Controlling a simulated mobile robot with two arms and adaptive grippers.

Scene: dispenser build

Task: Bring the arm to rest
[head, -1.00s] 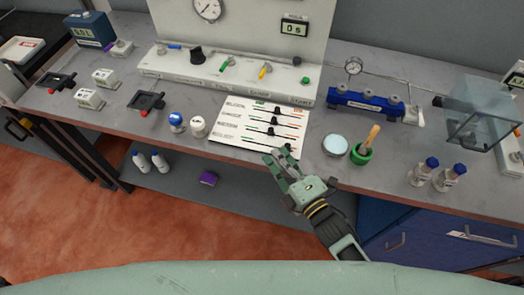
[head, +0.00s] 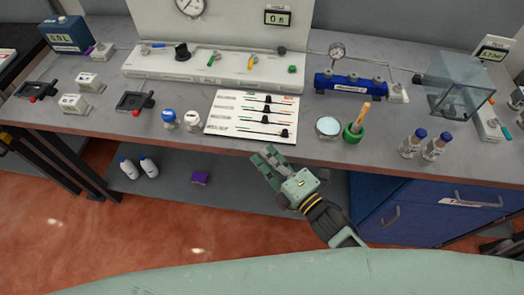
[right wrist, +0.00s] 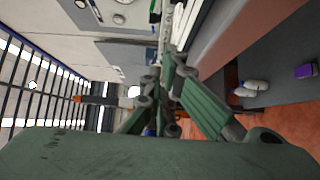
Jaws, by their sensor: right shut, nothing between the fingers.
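My right gripper (head: 267,160) is in front of the bench's front edge in the head view, below the white slider card (head: 222,112). It is shut and holds nothing. In the right wrist view its green fingers (right wrist: 168,85) point away from the camera, toward the bench side. My left gripper is in neither view.
The bench (head: 330,155) carries a white panel console (head: 150,68), a blue manifold (head: 350,82), a green mortar (head: 352,133), two blue-capped bottles (head: 423,145) and a clear box (head: 455,85). White bottles (head: 139,168) and a purple box (head: 200,178) lie on the lower shelf.

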